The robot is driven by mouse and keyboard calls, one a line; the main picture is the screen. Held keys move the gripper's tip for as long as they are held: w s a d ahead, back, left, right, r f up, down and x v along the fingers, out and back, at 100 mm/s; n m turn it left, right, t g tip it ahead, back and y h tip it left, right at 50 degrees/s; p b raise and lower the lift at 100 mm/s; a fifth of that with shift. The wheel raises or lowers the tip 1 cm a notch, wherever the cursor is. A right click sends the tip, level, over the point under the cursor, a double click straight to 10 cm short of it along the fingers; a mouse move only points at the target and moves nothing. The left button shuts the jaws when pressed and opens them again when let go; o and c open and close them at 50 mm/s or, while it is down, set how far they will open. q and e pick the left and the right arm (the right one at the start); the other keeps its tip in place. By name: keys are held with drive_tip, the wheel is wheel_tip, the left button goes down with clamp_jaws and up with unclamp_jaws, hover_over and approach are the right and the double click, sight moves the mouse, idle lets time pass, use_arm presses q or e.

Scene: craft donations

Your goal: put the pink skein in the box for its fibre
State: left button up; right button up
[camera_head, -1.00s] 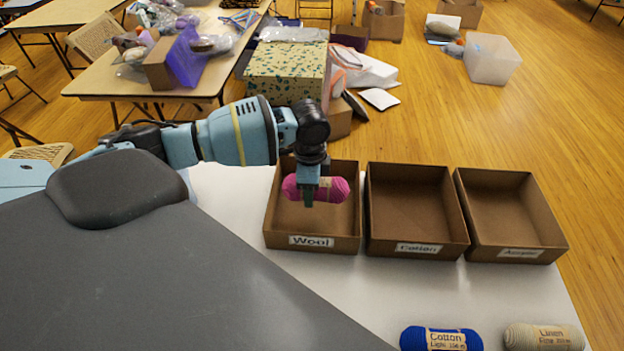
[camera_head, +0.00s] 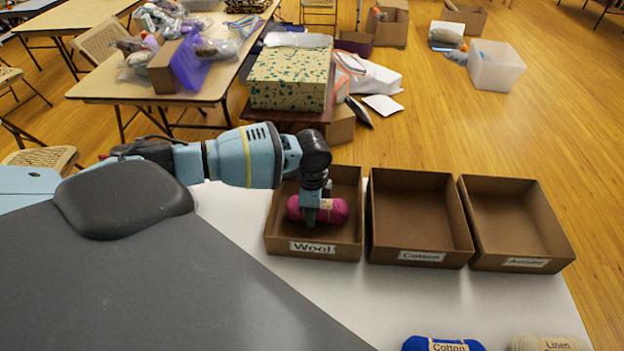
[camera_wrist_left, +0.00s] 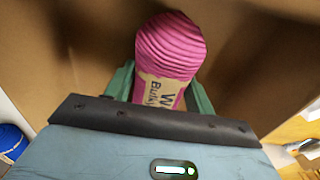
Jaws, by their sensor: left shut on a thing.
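The pink skein (camera_head: 328,211) is inside the walls of the box labelled Wool (camera_head: 314,248), the leftmost of three brown boxes. My left gripper (camera_head: 311,218) reaches down into that box and is shut on the skein. In the left wrist view the pink skein (camera_wrist_left: 168,50) lies between the green fingers, with a tan band reading "W..." and "Bulk..."; the rest of the label is hidden. I cannot tell whether the skein touches the box floor. The Cotton box (camera_head: 421,257) and the box at right (camera_head: 526,264), its label blurred but like "Acrylic", are empty. My right gripper is not in view.
A blue cotton skein (camera_head: 420,344) and a cream linen skein (camera_head: 530,343) lie at the white table's front edge. The table top (camera_head: 400,300) is clear between them and the boxes. A cluttered table (camera_head: 130,88) stands farther back.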

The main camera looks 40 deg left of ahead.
use_arm(q)
drive_tip(key=shift+f, duration=0.15)
drive_tip(key=o, duration=1)
wheel_tip(320, 180, up, 12)
drive_tip(key=shift+f+p, duration=0.15)
drive_tip(key=shift+p, duration=0.5)
drive_tip(key=shift+r, duration=0.35)
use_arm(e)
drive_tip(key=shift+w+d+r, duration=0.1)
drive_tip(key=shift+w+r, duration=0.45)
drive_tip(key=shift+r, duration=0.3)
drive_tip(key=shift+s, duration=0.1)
use_arm(q)
drive_tip(key=shift+s+f, duration=0.1)
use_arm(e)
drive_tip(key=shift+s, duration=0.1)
